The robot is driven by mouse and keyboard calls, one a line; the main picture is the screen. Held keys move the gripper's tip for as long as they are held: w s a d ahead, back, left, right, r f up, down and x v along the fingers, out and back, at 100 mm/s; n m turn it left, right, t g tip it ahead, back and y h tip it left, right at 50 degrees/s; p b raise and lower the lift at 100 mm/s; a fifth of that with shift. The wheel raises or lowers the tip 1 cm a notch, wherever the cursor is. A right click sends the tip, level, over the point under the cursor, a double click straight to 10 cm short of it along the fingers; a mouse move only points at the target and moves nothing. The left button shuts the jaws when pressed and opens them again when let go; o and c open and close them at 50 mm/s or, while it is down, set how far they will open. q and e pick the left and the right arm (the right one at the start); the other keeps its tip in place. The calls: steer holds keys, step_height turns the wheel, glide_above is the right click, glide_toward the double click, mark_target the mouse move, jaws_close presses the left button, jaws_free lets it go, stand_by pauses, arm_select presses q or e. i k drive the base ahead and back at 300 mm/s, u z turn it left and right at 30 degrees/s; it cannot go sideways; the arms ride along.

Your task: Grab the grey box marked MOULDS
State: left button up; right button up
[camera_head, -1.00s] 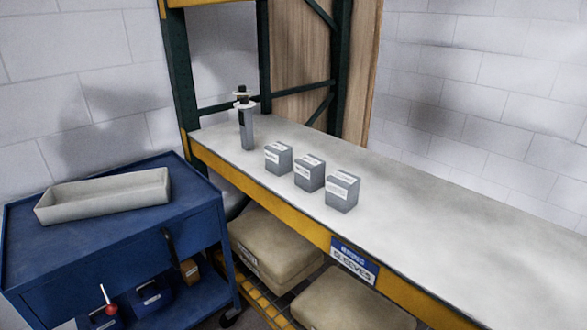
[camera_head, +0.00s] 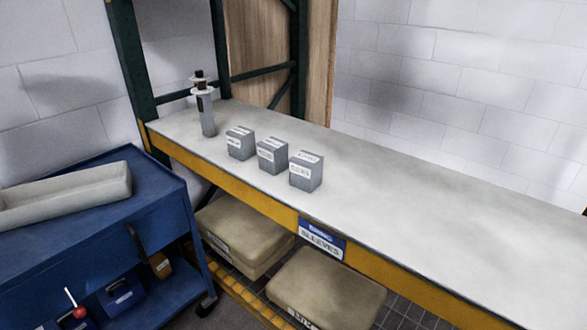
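Three small grey boxes with white labels stand in a row on the pale shelf top (camera_head: 420,215): a left box (camera_head: 240,145), a middle box (camera_head: 272,157) and a right box (camera_head: 306,173). Their label print is too small to read, so I cannot tell which one is marked MOULDS. The boxes stand upright, with small gaps between them. Neither of my grippers shows in the head view.
A grey post-like device (camera_head: 206,112) stands left of the boxes. A blue cart (camera_head: 150,200) with a pale tray (camera_head: 65,195) is at the left. Beige bins (camera_head: 325,290) sit below the orange shelf edge, which bears a SLEEVES sign (camera_head: 321,240). The shelf's right side is clear.

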mark_target(273, 153)
steer(key=z, duration=0.3)
steer(key=k, duration=0.35)
steer(key=u, duration=1.5)
steer(key=i, duration=1.25)
steer(key=z, duration=0.75)
